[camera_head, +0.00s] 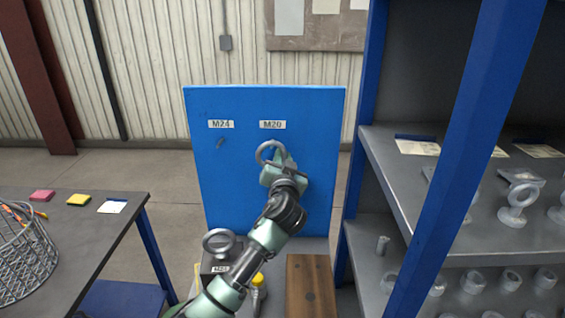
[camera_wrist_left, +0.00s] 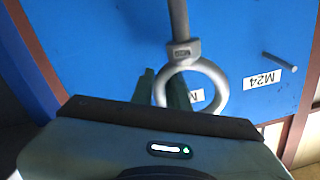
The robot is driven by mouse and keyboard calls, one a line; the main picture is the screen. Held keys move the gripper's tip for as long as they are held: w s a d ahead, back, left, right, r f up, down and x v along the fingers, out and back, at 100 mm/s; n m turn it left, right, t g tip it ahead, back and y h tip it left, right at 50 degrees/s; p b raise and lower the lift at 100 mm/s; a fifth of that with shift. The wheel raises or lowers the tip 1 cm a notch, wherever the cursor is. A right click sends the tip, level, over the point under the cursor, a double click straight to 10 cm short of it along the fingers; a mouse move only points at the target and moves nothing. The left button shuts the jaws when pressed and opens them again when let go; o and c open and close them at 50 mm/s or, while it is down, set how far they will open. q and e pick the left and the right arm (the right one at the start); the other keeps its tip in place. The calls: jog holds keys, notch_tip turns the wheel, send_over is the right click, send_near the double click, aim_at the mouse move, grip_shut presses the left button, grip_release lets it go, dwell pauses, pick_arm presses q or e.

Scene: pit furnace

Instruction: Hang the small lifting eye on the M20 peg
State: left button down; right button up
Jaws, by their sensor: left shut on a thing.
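My left gripper (camera_head: 281,165) is shut on a grey lifting eye (camera_head: 262,152) in front of the blue board (camera_head: 315,185), just below the M20 label (camera_head: 272,125). In the left wrist view the eye's ring (camera_wrist_left: 222,92) is beside the green fingers (camera_wrist_left: 163,90), with its collar and shank pointing to the top of the picture. The M20 peg is hidden, so I cannot tell whether the ring is around it. The M24 peg (camera_head: 220,143) is bare; it also shows in the left wrist view (camera_wrist_left: 280,62).
Another lifting eye (camera_head: 220,241) stands below the board at the left, by a yellow-capped bottle (camera_head: 258,281) and a wooden block (camera_head: 312,287). A table (camera_head: 95,225) with a wire basket (camera_head: 22,262) is at the left. Blue-framed shelving (camera_head: 385,170) with metal parts bounds the right.

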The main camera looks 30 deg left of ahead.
pick_arm(q)
jog(key=shift+w+a, duration=0.4)
jog(key=shift+w, duration=0.1)
jog(key=shift+w+a+b, duration=0.3)
jog(key=shift+w, duration=0.3)
jog(key=shift+w+a, duration=0.25)
jog(key=shift+w, duration=0.2)
jog(key=shift+w+a+f+b, duration=0.25)
jog(key=shift+f+b, duration=0.1)
jog(key=shift+b, duration=0.75)
pick_arm(e)
jog(key=shift+s+d+f, duration=0.2)
jog(key=shift+f, duration=0.3)
jog(key=shift+s+d+f, duration=0.2)
jog(key=shift+f, duration=0.3)
jog(key=shift+s+d+f, duration=0.2)
jog(key=shift+f, duration=0.3)
jog(key=shift+a, duration=0.25)
pick_arm(q)
jog(key=c, duration=1.3)
grip_release()
jog(key=shift+s+a, duration=0.1)
jog(key=shift+s, duration=0.05)
